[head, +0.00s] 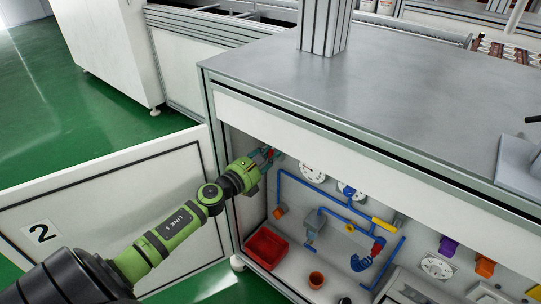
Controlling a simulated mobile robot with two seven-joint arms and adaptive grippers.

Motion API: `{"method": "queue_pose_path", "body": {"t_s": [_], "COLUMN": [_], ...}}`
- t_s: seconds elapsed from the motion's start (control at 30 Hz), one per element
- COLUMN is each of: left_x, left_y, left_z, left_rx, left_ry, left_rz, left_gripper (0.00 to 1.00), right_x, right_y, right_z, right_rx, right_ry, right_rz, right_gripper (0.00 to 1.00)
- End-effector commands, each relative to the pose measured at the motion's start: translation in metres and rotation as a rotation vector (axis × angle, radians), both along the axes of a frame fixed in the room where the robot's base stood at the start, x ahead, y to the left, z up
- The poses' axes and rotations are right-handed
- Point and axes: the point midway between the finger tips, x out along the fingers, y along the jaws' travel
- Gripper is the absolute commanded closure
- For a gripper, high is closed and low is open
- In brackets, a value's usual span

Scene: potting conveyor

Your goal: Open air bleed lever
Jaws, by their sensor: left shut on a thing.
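My left gripper (266,157) reaches into the open cabinet at its upper left. It is shut on a small red part (269,153), which looks like the lever. The fingers hide most of this part, so its angle cannot be told. Blue pipes (322,190) run along the cabinet's back panel to the right of the gripper. A yellow handle (383,225) and a small yellow piece (349,228) sit on the pipework. My right gripper is not in view.
The cabinet door (110,195) marked 2 stands open at left. Round gauges (312,172) are close to the gripper's right. The grey worktop (390,95) overhangs the opening.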

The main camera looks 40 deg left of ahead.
Motion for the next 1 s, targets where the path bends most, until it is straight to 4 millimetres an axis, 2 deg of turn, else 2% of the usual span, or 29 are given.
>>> {"method": "queue_pose_path", "body": {"t_s": [0.33,0.83,0.87,0.9,1.0], "left_x": [0.0006,0.0008,0.0008,0.0008,0.0007], "left_y": [0.0040,0.0047,0.0047,0.0047,0.0047], "left_z": [0.0004,0.0005,0.0005,0.0005,0.0004], "left_rx": [-0.121,-0.139,-0.139,-0.139,-0.138], "left_ry": [0.008,0.009,0.009,0.009,0.009], "left_rz": [0.001,0.001,0.002,0.002,0.001], "left_gripper": [1.00,1.00,0.69,0.53,0.52], "right_x": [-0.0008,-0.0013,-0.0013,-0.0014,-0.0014], "right_y": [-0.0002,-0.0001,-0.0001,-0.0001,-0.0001], "right_z": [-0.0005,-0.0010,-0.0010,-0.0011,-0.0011], "right_rx": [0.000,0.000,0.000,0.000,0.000], "right_ry": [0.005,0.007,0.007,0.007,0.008], "right_rz": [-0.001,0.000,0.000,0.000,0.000], "right_gripper": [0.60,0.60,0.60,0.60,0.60]}}
